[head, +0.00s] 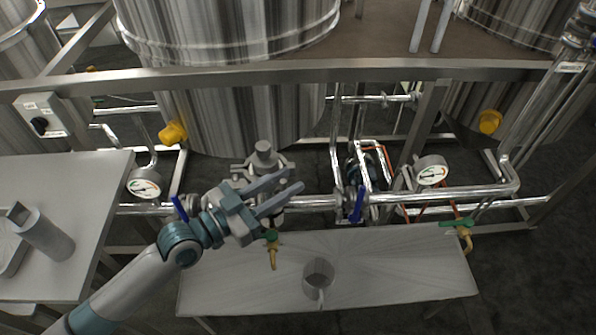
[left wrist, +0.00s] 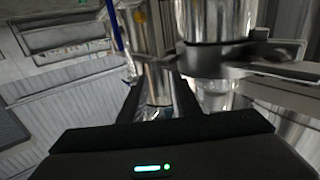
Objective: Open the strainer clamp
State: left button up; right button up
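The strainer (head: 264,153) stands upright on the steel pipe run behind the bench, with a grey capped top. Its clamp (head: 240,169) is a grey band around the upper body, partly hidden behind my gripper. In the left wrist view, the clamp (left wrist: 225,60) wraps a shiny cylinder, with a lug or handle sticking out to the right. My left gripper (head: 294,180) is open, its two fingers apart with nothing seen between them. It is in front of the strainer in the head view. In the left wrist view, the fingers (left wrist: 158,95) lie below and left of the clamp. My right gripper is not in view.
Blue-handled valves (head: 356,204) flank the strainer on the pipe. A bench (head: 400,270) in front holds a mug (head: 318,280). A side table (head: 70,190) with a metal cylinder is at left. A frame rail (head: 300,76) crosses above; dial gauges (head: 432,169) are nearby.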

pick_arm(q)
jog(key=shift+p+x, duration=0.3)
jog(key=shift+x, duration=1.65)
grip_shut()
